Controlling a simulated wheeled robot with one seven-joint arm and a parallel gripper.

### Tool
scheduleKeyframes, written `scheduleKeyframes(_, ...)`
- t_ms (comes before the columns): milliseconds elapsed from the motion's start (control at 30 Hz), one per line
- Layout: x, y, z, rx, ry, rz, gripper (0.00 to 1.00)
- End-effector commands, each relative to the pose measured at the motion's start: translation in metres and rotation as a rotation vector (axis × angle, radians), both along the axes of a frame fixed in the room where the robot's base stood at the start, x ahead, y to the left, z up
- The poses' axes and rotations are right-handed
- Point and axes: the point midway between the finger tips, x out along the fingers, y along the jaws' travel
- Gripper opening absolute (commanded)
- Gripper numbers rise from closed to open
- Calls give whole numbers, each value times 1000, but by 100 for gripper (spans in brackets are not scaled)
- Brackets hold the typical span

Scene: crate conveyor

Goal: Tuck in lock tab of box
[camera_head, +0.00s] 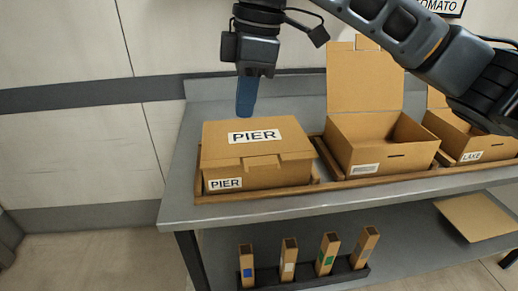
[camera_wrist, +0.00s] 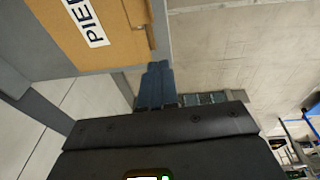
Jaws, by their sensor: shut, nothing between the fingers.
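The cardboard box labelled PIER (camera_head: 220,142) stands at the left end of the table with its lid down. A small lock tab (camera_head: 262,161) shows at the middle of the lid's front edge; I cannot tell whether any of it is inside the slot. My gripper (camera_head: 245,112) points down with its blue fingers together and empty, over the back part of the lid in the head view. In the wrist view, the fingers (camera_wrist: 156,72) show beside the PIER box (camera_wrist: 62,42), whose lid and label are partly cut off.
An open box (camera_head: 365,85) with its lid raised stands to the right, and a box labelled LAKE (camera_head: 437,121) beyond it. Wooden rails (camera_head: 330,160) edge the boxes on the grey table (camera_head: 183,185). Several small upright cartons (camera_head: 288,262) stand on the lower shelf.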

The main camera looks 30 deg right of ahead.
Motion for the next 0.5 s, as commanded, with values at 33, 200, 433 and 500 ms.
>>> scheduleKeyframes(33, -1, -11, 6, -43, 10, -5, 0)
scheduleKeyframes(200, -5, -33, 16, -129, 42, -14, 0)
scheduleKeyframes(433, -6, -39, 19, -154, 54, -16, 0)
scheduleKeyframes(500, -6, -39, 19, -153, 53, -16, 0)
